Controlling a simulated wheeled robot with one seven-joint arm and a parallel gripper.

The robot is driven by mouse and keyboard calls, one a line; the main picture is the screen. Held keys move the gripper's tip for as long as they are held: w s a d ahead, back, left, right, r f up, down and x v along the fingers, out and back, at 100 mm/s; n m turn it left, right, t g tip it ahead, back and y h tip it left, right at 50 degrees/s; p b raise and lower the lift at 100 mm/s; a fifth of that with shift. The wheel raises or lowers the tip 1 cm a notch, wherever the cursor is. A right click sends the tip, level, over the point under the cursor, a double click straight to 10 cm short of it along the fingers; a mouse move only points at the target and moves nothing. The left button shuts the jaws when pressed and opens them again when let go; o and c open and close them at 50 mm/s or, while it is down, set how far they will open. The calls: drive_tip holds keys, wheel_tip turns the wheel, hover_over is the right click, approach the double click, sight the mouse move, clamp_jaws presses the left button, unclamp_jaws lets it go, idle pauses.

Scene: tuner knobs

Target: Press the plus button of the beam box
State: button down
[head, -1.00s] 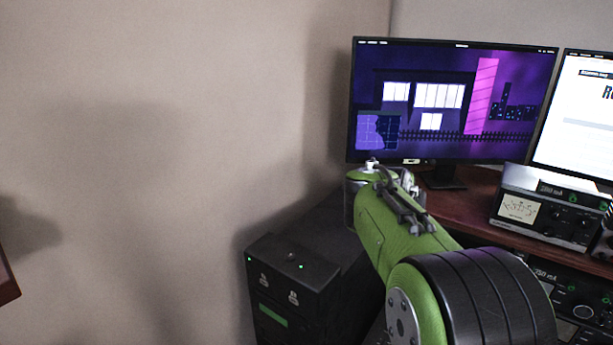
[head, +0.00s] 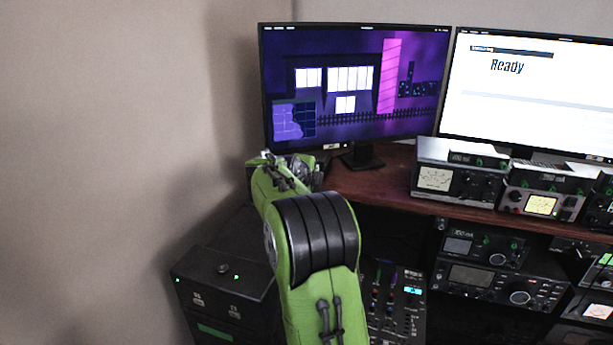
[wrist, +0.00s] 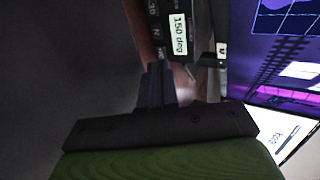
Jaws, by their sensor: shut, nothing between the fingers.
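In the wrist view, a dark box with a lit white readout reading "150 deg" (wrist: 180,35) stands at the top, turned sideways; I take it for the beam box. Small dark keys with pale marks run along its left side, too small and blurred to tell which is the plus button. My gripper (wrist: 157,70) is shut and empty, its fingers pointing up the picture just below this box. Whether they touch it I cannot tell. In the head view my green arm reaches toward the desk's left end and hides most of the box and the fingertips.
A monitor with a purple scene (head: 355,85) stands behind my arm, with a white-screened monitor (head: 525,90) to its right. Meter boxes (head: 455,180) line the wooden desk. A black cabinet (head: 225,285) stands below left. The wall at left is bare.

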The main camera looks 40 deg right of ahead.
drive_tip(key=shift+x, duration=1.7)
